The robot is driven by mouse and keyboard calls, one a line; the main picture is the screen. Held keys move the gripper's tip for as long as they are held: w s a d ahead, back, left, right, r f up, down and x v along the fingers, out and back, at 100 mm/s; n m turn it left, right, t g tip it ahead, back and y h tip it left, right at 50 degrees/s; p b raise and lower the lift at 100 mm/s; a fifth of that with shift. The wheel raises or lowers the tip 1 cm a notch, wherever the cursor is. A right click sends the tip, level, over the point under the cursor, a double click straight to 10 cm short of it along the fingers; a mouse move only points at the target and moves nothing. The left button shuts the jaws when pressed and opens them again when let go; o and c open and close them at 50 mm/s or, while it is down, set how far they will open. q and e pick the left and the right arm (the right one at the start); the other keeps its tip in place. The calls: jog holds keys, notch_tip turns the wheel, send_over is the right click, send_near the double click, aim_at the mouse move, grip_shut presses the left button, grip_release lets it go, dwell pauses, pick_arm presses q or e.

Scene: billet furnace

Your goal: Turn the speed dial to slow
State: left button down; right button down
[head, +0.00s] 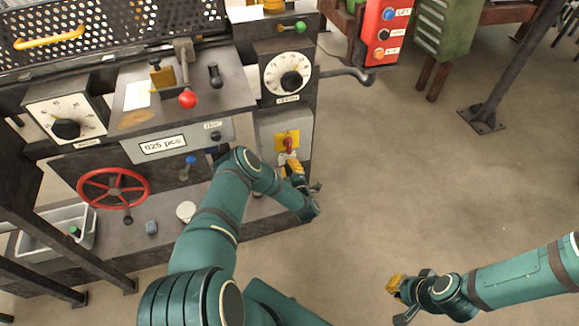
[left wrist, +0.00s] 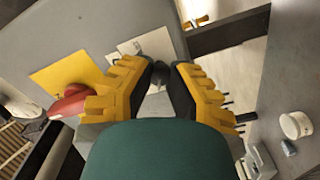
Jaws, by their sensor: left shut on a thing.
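My left gripper (head: 290,160) is at the grey control box (head: 270,128) on the front of the machine, just below a red rotary switch on a yellow plate (head: 280,137). In the left wrist view the gripper (left wrist: 161,75) has its yellow fingers on either side of a small dark knob (left wrist: 155,72) and is shut on it. White label plates (left wrist: 133,48) lie beside the knob; I cannot read them. In the head view my arm and fingers hide the knob, so its pointer setting is not visible. My right gripper (head: 399,297) hangs empty over the floor; its jaw opening is unclear.
Two white-faced dials with black knobs, one at left (head: 65,117) and one at upper right (head: 288,74), sit on the machine. A red handwheel (head: 114,188), a red-knobbed lever (head: 187,98) and a blue-knobbed lever (head: 190,160) stick out. Open floor lies to the right.

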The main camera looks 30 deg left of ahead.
dwell(0.5)
pick_arm(q)
jog(key=c, duration=0.8)
grip_release()
jog(key=shift+w, duration=0.1)
jog(key=v, duration=1.2)
